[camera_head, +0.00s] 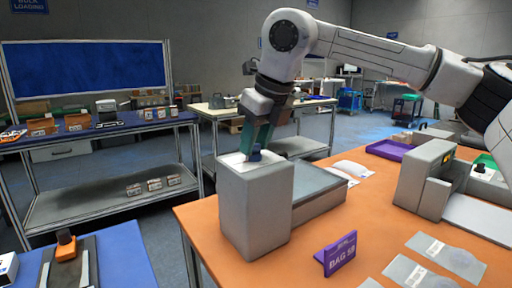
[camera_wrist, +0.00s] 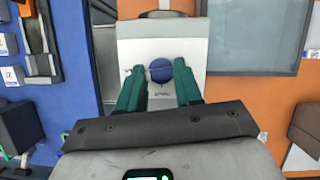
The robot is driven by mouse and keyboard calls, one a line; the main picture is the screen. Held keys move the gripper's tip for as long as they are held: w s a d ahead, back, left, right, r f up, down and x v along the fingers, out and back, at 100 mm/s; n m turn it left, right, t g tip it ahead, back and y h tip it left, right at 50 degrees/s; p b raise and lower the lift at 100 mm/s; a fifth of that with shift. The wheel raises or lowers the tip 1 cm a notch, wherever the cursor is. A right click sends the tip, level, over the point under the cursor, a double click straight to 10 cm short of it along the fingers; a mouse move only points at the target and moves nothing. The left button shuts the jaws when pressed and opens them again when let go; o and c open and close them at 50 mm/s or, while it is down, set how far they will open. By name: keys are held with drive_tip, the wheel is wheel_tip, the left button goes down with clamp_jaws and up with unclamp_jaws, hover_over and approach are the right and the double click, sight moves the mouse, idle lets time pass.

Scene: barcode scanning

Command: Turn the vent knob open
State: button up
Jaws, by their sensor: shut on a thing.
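The vent knob (camera_head: 256,154) is a small dark blue knob on the white top plate of a grey box (camera_head: 255,212) at the orange table's left corner. In the wrist view the knob (camera_wrist: 160,70) is round and blue, with a small label below it, too small to read. My gripper (camera_head: 258,143) points down over the plate, its two teal fingers on either side of the knob. The fingers (camera_wrist: 160,74) are shut on the knob. Part of the knob is hidden by the fingers in the head view.
A flat grey unit with a dark panel (camera_head: 312,183) adjoins the box. On the orange table (camera_head: 300,268) are a purple "BAG" sign (camera_head: 337,253), clear bags (camera_head: 455,258), a purple tray (camera_head: 396,148) and a grey machine (camera_head: 424,180). A blue table stands at lower left.

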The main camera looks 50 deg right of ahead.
drive_tip(key=shift+m+h+b, duration=0.3)
drive_tip(key=shift+m+b, duration=0.1)
drive_tip(key=shift+m, duration=0.4)
drive_tip(key=o, duration=1)
drive_tip(key=shift+o, duration=0.2)
drive_tip(key=p+v, duration=0.1)
drive_tip(key=v, duration=0.9)
drive_tip(key=shift+r, duration=0.4)
drive_tip(key=shift+s+a+f, duration=0.1)
drive_tip(key=shift+a, duration=0.05)
